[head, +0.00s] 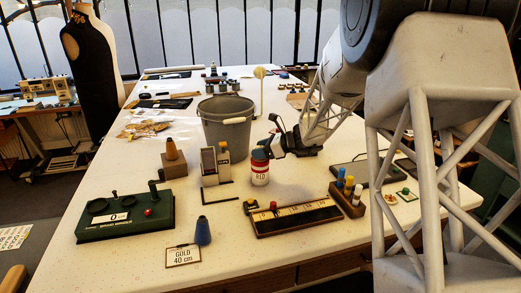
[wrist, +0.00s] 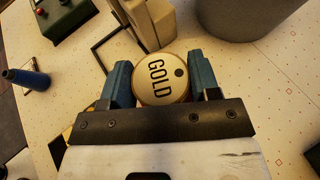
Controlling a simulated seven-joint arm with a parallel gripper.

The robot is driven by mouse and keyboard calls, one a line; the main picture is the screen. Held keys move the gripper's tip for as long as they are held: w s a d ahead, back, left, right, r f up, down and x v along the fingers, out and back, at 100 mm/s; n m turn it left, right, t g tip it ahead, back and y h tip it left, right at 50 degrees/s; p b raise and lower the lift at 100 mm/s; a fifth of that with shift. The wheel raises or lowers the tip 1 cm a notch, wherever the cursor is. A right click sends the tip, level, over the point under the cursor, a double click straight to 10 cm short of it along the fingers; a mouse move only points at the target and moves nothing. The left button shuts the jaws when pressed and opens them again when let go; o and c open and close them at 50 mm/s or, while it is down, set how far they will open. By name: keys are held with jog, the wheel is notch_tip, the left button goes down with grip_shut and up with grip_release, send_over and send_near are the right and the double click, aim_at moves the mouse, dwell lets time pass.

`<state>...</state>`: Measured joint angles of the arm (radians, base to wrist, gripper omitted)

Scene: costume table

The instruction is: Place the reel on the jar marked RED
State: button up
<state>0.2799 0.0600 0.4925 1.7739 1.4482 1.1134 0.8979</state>
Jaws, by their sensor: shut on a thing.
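The reel (wrist: 162,78) shows its round gold face, marked GOLD with a small dark hole, in the wrist view. My gripper (wrist: 164,84) is shut on it, with one blue finger at each side. In the head view, my gripper (head: 260,153) is right above a white jar with a red band (head: 260,174); its lettering is partly unreadable and seems to end in D. The fingers hide the reel there. I cannot tell whether the reel touches the jar. In the wrist view the reel hides the jar.
A grey bucket (head: 227,130) stands close behind the jar. A grey upright holder (head: 209,168) is just left. A wooden tray (head: 295,216) lies front right, a blue cone (head: 202,231) and a GOLD 40 cm card (head: 183,256) front left. A green device (head: 124,217) is farther left.

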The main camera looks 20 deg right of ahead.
jog(key=o, duration=0.9)
jog(key=shift+o, duration=0.2)
jog(key=shift+r, duration=0.15)
jog(key=v, duration=1.2)
jog(key=shift+r, duration=0.1)
jog(key=s+a+r+n+g+h, duration=0.25)
jog(key=s+a+n, duration=0.4)
jog(key=s, duration=0.45)
jog(key=s+a+r+n+g+h, duration=0.25)
jog(key=s+a+n, duration=0.25)
jog(key=s+a, duration=0.4)
jog(key=s+f+n+h, duration=0.2)
jog(key=s+n+h, duration=0.4)
jog(key=s+n, duration=0.6)
jog(key=s, duration=1.1)
jog(key=shift+d+f+n+h, duration=0.15)
jog(key=shift+n+h, duration=0.2)
jog(key=shift+h, duration=0.05)
